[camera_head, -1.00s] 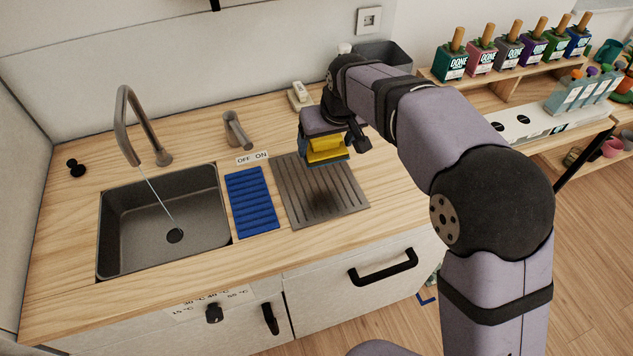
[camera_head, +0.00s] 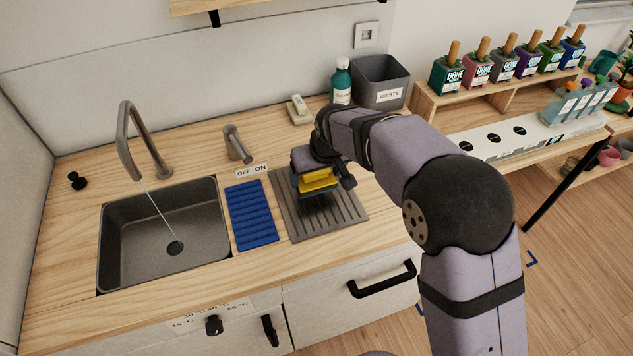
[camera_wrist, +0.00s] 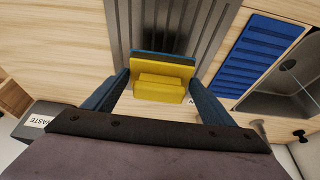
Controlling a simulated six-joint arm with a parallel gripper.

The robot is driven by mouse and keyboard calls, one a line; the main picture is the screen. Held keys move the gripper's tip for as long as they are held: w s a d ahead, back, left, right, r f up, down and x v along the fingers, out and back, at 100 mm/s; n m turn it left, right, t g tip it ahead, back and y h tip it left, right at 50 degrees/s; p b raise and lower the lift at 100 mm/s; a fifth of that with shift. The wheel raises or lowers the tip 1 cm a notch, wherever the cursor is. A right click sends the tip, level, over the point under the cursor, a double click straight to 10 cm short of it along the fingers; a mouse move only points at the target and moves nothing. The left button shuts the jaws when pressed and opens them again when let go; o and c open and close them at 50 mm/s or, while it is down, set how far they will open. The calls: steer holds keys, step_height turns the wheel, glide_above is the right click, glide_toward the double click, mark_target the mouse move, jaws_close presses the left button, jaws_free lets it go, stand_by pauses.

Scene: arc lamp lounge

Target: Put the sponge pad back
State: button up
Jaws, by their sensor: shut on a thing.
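The sponge pad (camera_head: 318,180) is yellow with a blue-grey layer and a raised yellow block. My gripper (camera_head: 317,184) is shut on it and holds it over the grey ribbed drain plate (camera_head: 345,218), right of the sink. In the wrist view the sponge pad (camera_wrist: 163,80) sits between the two blue fingers of my gripper (camera_wrist: 162,82), with the ribbed plate (camera_wrist: 185,25) beyond it. I cannot tell whether the pad touches the plate.
A blue ribbed mat (camera_head: 252,217) lies between the plate and the sink (camera_head: 125,255), where water runs from the tap (camera_head: 135,125). A lever (camera_head: 238,145), a green bottle (camera_head: 341,82) and a waste bin (camera_head: 382,82) stand behind. Bare counter lies in front.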

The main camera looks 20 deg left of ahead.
mark_target(317, 182)
steer(key=shift+f+p, duration=0.5)
steer(key=shift+f, duration=1.4)
steer(key=shift+f, duration=0.1)
steer(key=o, duration=1.1)
steer(key=shift+s+r, duration=0.1)
steer(key=shift+r, duration=0.35)
steer(key=b+v, duration=0.2)
steer(key=v, duration=0.9)
steer(key=shift+r, duration=0.15)
steer(key=shift+d, duration=0.15)
